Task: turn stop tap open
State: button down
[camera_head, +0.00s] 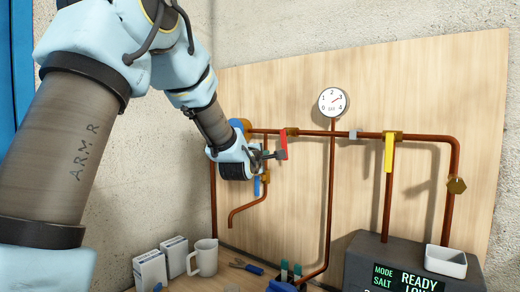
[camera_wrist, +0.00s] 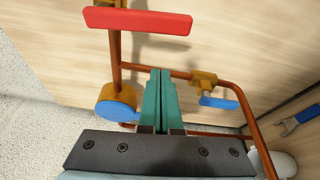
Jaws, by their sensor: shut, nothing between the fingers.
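Several taps sit on copper pipes fixed to a wooden board, and none bears a label I can read as the stop tap. One has a red lever (camera_head: 283,146) that hangs down the board; it lies across the top of the wrist view (camera_wrist: 145,21). One has a yellow lever (camera_head: 389,152), also hanging down. A small blue lever (camera_head: 256,187) is on the lower left branch, right of the fingers in the wrist view (camera_wrist: 218,102). My gripper (camera_head: 268,155) is shut and empty, just left of the red lever in the head view. Its teal fingers (camera_wrist: 161,78) appear apart from the levers.
A round gauge (camera_head: 332,102) tops a vertical pipe. A blue disc-shaped fitting (camera_wrist: 117,103) is left of the fingers. A brass knob (camera_head: 456,185) is on the right pipe. Below stand a grey display box (camera_head: 362,250), a white mug (camera_head: 203,258) and white boxes (camera_head: 150,270).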

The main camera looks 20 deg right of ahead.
aim_at(285, 145)
jog(key=s, duration=0.1)
jog(key=s+d+p, duration=0.2)
jog(key=shift+s+r, duration=0.2)
jog(key=shift+r, duration=0.05)
